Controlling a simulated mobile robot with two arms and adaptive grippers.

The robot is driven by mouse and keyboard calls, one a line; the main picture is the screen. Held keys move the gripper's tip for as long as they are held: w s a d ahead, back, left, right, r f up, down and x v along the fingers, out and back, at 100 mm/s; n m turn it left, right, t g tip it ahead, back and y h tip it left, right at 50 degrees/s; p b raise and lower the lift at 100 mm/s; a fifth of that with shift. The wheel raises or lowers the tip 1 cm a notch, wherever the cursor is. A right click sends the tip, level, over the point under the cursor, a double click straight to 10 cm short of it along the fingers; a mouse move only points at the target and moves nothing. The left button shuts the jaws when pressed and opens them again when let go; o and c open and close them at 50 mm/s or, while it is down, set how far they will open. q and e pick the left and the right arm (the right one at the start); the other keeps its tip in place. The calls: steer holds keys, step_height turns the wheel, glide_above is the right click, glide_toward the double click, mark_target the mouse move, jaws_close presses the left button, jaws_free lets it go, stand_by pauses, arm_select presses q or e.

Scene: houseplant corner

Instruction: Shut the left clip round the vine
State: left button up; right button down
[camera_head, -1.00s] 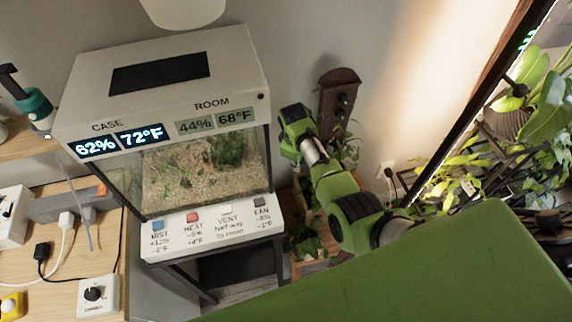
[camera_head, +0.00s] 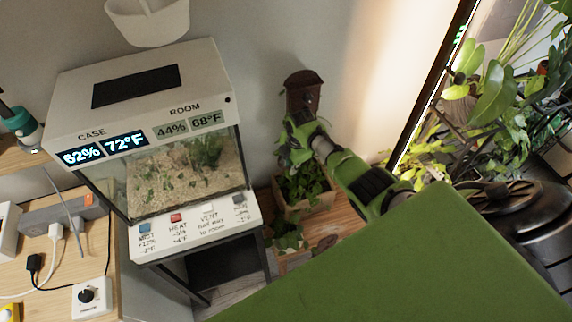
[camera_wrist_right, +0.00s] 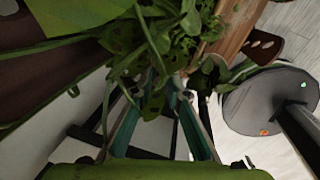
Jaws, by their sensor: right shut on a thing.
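The dark brown wall board (camera_head: 302,92) hangs on the wall above a leafy plant in a wooden planter box. My right gripper (camera_head: 294,150) covers the board's lower part. In the right wrist view, vine leaves and stems (camera_wrist_right: 150,60) lie at and over the fingertips of my right gripper (camera_wrist_right: 160,88). Its fingers come together there on the vine, as far as the leaves let me see. I cannot make out the left clip in either view now; gripper and leaves hide that area. My left gripper is not in view.
A terrarium case (camera_head: 150,95) with displays and buttons stands to the left. The planter box (camera_head: 308,205) is below the gripper. Large potted plants (camera_head: 495,95) stand beyond the dark frame at the right. A wooden bench with plugs (camera_head: 60,230) is at the left.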

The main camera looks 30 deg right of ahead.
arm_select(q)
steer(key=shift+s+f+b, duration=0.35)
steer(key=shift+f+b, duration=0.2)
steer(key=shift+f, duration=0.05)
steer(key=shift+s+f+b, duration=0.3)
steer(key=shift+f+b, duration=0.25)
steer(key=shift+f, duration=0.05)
arm_select(e)
steer(key=shift+s+d+n+y, duration=0.1)
steer(key=shift+d+n+y, duration=0.25)
steer(key=shift+n, duration=0.8)
steer(key=shift+d+n+y, duration=0.15)
steer(key=shift+d+n, duration=0.35)
steer(key=shift+n, duration=0.65)
steer(key=c, duration=2)
jaws_free()
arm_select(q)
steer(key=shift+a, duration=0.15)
arm_select(e)
steer(key=shift+o, duration=0.2)
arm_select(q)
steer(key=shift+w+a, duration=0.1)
arm_select(e)
steer(key=shift+s+d, duration=0.1)
steer(key=a+v, duration=0.1)
steer(key=v, duration=1.1)
steer(key=shift+d, duration=0.35)
